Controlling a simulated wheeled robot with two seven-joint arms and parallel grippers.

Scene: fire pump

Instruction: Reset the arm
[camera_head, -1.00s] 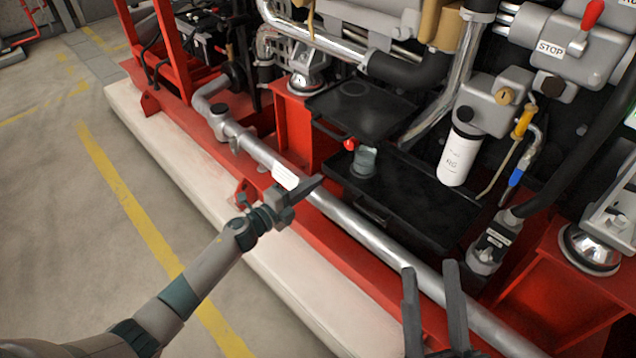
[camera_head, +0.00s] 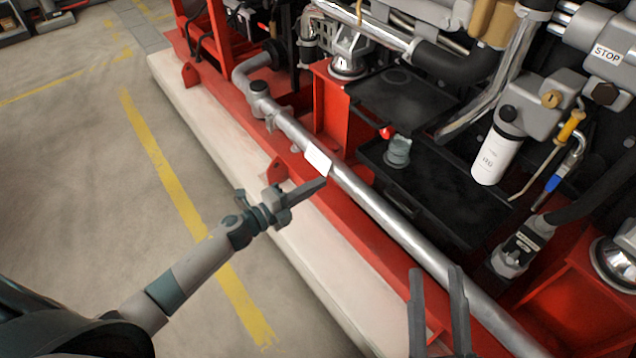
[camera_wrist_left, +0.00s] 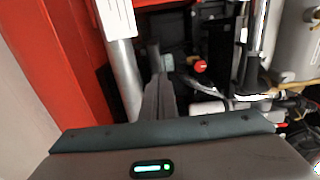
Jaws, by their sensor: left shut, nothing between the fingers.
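My left arm comes in from the left in the head view. Its gripper (camera_head: 318,187) is shut and empty, in front of the silver pipe (camera_head: 385,218) of the fire pump, near a white label (camera_head: 318,160) on that pipe. In the left wrist view the shut fingers (camera_wrist_left: 158,95) point toward the pipe (camera_wrist_left: 124,75) and the dark tray area. My right gripper (camera_head: 436,275) shows at the lower right of the head view.
The red pump frame (camera_head: 335,215) stands on a pale plinth (camera_head: 215,140). A black tray (camera_head: 440,205) holds a grey cap-like part (camera_head: 398,152) beside a red knob (camera_head: 386,132). A white filter (camera_head: 496,155) hangs at the right. The floor (camera_head: 80,170) at left is open.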

